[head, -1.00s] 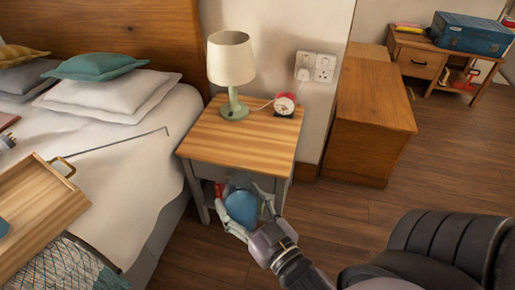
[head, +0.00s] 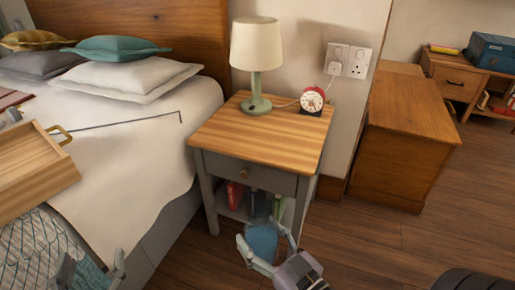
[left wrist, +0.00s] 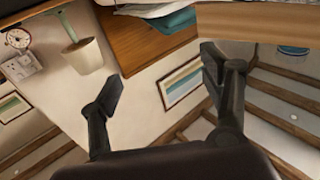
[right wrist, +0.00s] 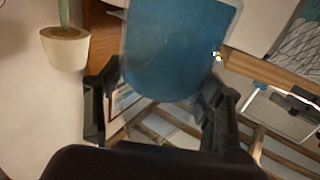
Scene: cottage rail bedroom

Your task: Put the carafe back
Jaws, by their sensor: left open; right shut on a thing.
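The blue carafe (head: 262,241) is between the fingers of my right gripper (head: 261,247), in front of the nightstand's open lower shelf. In the right wrist view the carafe (right wrist: 178,45) fills the upper middle, with my right gripper (right wrist: 155,95) shut on it. I cannot tell whether the carafe touches the shelf. The nightstand (head: 245,135) has a wooden top and a grey drawer front. My left gripper (head: 92,268) is open and empty beside the bed; it also shows in the left wrist view (left wrist: 160,75).
A lamp (head: 256,50) and red alarm clock (head: 312,100) stand on the nightstand top. Red and dark items (head: 207,193) stand on its lower shelf. A wooden tray (head: 35,175) lies on the bed at left.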

